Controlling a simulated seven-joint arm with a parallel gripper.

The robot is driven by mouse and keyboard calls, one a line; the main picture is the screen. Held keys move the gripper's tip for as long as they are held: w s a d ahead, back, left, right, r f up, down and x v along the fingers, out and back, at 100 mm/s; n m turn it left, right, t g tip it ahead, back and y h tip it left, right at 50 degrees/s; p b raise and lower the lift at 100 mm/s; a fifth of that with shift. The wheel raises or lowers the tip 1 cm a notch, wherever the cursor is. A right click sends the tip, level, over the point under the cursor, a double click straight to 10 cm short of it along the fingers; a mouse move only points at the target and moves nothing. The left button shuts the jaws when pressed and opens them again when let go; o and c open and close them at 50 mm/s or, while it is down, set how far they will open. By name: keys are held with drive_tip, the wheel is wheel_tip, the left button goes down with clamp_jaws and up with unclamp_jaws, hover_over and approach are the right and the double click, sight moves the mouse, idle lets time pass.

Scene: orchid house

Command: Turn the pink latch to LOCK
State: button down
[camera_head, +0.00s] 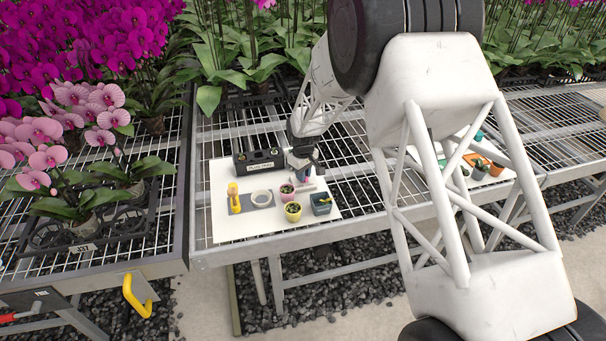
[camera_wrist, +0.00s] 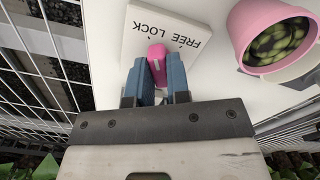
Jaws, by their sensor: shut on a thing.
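The pink latch (camera_wrist: 157,62) sits on a white plate (camera_wrist: 134,40) marked FREE and LOCK. In the wrist view the words read upside down, LOCK on the left and FREE on the right. The latch's visible end points up the picture toward the lettering; which word it lines up with is not clear. My gripper (camera_wrist: 157,84) is shut on the latch, one blue finger on each side. Its lower part is hidden between the fingers. In the head view my gripper (camera_head: 302,172) is over the white board, and the latch is too small to make out.
A pink pot (camera_wrist: 245,32) stands close to the right of the plate. A black rack (camera_head: 258,162) stands behind.

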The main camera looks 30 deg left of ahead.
drive_tip(key=shift+a+r+n, duration=0.1)
drive_tip(key=shift+n, duration=1.5)
drive_tip(key=c, duration=1.1)
unclamp_jaws()
drive_tip(key=shift+r, duration=3.85)
